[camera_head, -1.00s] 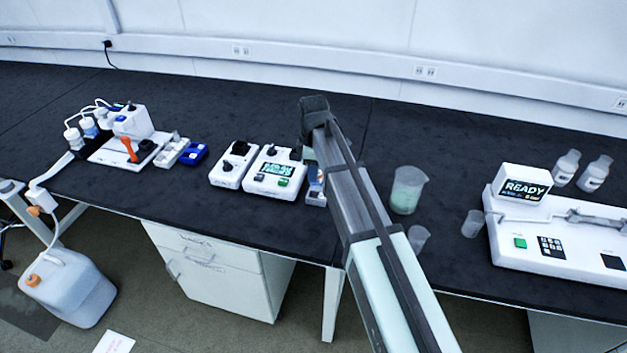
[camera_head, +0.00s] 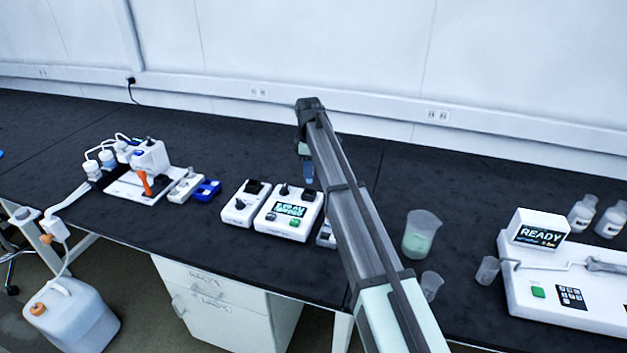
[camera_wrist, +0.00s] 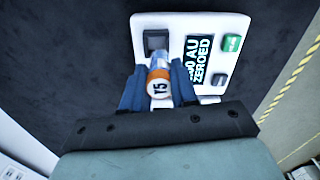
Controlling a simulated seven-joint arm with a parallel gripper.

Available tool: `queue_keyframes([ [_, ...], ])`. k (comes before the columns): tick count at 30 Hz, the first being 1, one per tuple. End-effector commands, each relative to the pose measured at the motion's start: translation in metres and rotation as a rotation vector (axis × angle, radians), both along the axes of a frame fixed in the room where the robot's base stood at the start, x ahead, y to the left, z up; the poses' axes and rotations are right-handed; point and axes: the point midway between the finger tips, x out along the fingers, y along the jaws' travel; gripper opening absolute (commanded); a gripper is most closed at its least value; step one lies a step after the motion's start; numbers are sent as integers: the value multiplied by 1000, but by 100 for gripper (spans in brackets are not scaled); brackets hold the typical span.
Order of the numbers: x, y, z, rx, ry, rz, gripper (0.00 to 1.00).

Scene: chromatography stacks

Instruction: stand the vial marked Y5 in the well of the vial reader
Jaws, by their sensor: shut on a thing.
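The vial (camera_wrist: 159,84) has a clear body and an orange-and-white cap with a mark that looks like Y5. My gripper (camera_wrist: 158,90) is shut on it, with blue fingers on either side. The vial reader (camera_head: 289,214) is a white box with a lit display. It also fills the upper part of the wrist view (camera_wrist: 175,22), its display reading AU ZEROED. A dark square (camera_wrist: 156,40), seemingly the well, lies just beyond the vial's end there. In the head view my gripper (camera_head: 306,170) hangs above the reader's back right; the vial is not clear there.
A white unit with black knobs (camera_head: 243,205) stands left of the reader. A small grey rack (camera_head: 326,234) is partly hidden behind my arm. A beaker of green liquid (camera_head: 421,236) and small cups stand to the right. Dark bench behind the reader is clear.

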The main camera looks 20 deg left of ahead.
Motion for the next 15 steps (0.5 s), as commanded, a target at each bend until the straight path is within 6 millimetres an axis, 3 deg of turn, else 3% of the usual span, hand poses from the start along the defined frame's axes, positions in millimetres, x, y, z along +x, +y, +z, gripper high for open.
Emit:
queue_keyframes([
  [8,6,3,-3,1,-2,-10,0],
  [15,6,3,-18,0,-1,-9,0],
])
